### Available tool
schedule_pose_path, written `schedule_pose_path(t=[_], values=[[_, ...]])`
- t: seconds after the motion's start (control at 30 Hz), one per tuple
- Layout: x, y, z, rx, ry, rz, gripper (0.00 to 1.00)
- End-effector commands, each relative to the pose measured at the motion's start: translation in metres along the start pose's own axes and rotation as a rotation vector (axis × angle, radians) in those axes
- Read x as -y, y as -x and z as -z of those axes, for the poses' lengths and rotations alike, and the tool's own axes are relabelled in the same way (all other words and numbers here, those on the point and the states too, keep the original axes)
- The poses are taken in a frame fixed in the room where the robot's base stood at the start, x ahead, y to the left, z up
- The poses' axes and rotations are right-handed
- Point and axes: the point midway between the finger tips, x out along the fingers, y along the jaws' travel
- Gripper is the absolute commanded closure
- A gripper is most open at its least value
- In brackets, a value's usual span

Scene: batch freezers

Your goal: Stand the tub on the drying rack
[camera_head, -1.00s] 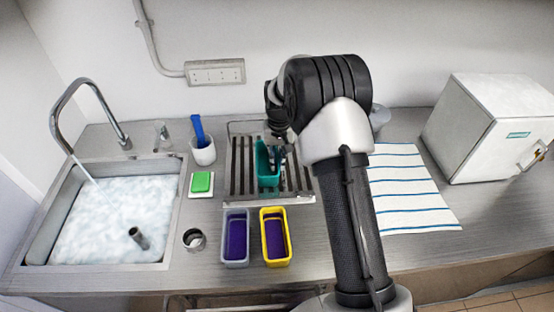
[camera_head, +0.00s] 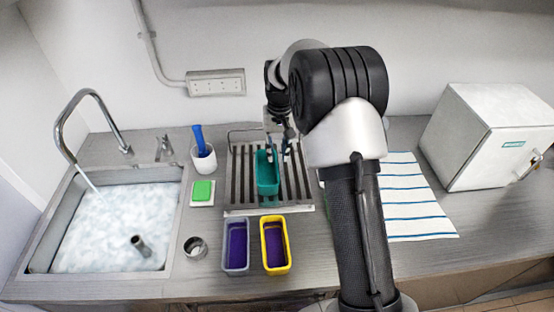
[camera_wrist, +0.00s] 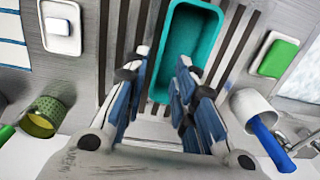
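The teal tub (camera_head: 267,181) stands upright on the slatted drying rack (camera_head: 237,170), open side up. It looks empty. In the wrist view the tub (camera_wrist: 183,45) lies just beyond my fingers, its long sides running roughly along the dark slats. My gripper (camera_head: 278,153) is at the tub's far end, pointing down. In the wrist view its two blue-padded fingers (camera_wrist: 164,60) are apart, one beside the tub's left wall and the other overlapping its inside. I cannot tell whether either finger touches the tub.
A grey tub (camera_head: 236,262) and a yellow tub (camera_head: 285,264), both purple inside, stand before the rack. A green sponge (camera_head: 202,191), a white cup with a blue brush (camera_head: 204,159) and the filled sink (camera_head: 175,235) are left. A striped cloth (camera_head: 420,220) and white freezer (camera_head: 480,140) are right.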

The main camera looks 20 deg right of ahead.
Motion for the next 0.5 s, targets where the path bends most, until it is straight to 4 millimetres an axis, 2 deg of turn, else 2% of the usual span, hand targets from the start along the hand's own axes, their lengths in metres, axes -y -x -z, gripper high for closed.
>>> schedule_pose_path(t=[0.03,0.1,0.27,0.37,0.5], values=[[0.000,0.011,0.000,-0.001,0.000,0.000,0.75],[0.000,0.021,0.001,-0.002,0.000,0.000,0.75],[0.000,0.035,-0.001,-0.001,0.000,0.000,0.75],[0.001,0.050,-0.006,-0.012,0.005,0.000,0.75],[0.002,0.092,-0.031,-0.052,0.024,0.002,0.75]])
